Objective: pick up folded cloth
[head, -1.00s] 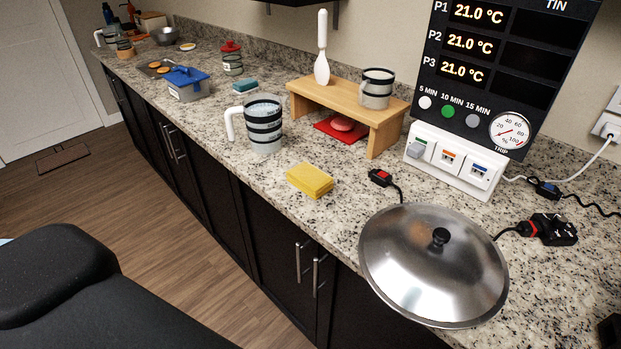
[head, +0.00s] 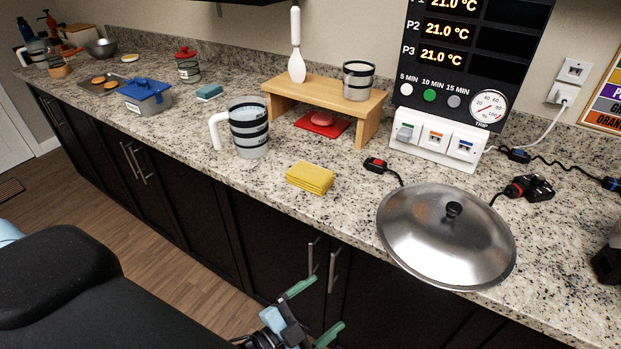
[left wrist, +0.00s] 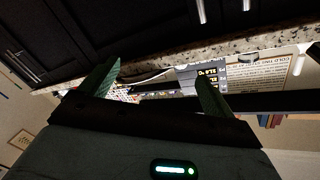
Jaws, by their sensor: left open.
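The folded cloth (head: 311,178) is yellow and lies flat on the granite counter near its front edge, in the head view. My left gripper (head: 315,309) is in front of the cabinet doors, below the counter's edge and lower in the picture than the cloth, apart from it. Its green fingers are spread, with nothing between them. The left wrist view shows the same open fingers (left wrist: 160,85) with the counter's edge beyond them, and I cannot make out the cloth there. My right gripper is not in view.
A striped jug (head: 248,128) stands behind the cloth to the left. A metal lid (head: 440,240) lies to the right, beside a switch on a cable (head: 375,165). A wooden stand (head: 320,95) is behind. Bare counter surrounds the cloth.

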